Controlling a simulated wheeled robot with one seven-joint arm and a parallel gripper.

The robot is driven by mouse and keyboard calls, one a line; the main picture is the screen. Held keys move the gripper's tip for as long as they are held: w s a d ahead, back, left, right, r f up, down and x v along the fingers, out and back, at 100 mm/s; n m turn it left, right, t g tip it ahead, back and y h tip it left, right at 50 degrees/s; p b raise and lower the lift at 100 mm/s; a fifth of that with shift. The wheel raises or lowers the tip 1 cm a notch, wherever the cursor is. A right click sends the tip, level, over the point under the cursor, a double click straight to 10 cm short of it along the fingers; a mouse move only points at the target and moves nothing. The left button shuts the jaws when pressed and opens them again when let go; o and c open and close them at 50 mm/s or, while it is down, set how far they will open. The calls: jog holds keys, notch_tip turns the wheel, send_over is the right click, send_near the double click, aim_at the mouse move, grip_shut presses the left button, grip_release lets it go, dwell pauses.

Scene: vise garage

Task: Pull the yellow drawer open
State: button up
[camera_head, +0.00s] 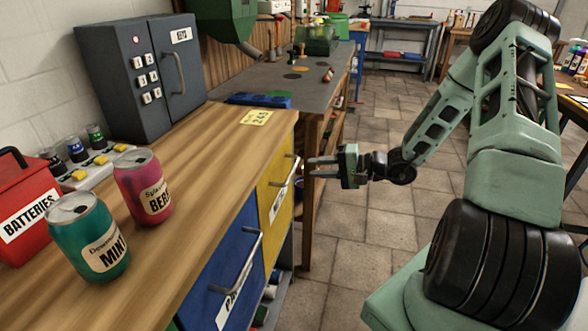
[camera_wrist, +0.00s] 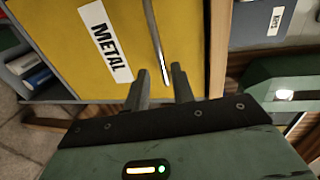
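The yellow drawer (camera_head: 272,205) is in the front of the wooden workbench, at the middle of the head view, and looks shut. In the wrist view the yellow drawer (camera_wrist: 70,50) fills the upper left, with a METAL label. Its metal bar handle (camera_wrist: 154,38) also shows in the head view (camera_head: 286,177). My gripper (camera_head: 311,167) is open and empty, level with the handle and just right of it. In the wrist view the two fingers of my gripper (camera_wrist: 160,72) are apart, with the handle's near end between them. I cannot tell whether they touch it.
A blue drawer (camera_head: 222,275) with its own handle is nearer in the same bench. Two cans, a pink one (camera_head: 142,187) and a teal one (camera_head: 88,236), stand on the wooden top near a grey keypad safe (camera_head: 140,75). The tiled floor (camera_head: 335,240) right of the bench is clear.

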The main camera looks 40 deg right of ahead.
aim_at(294, 166)
jog(key=x, duration=0.7)
jog(key=shift+w+a, duration=0.15)
grip_shut()
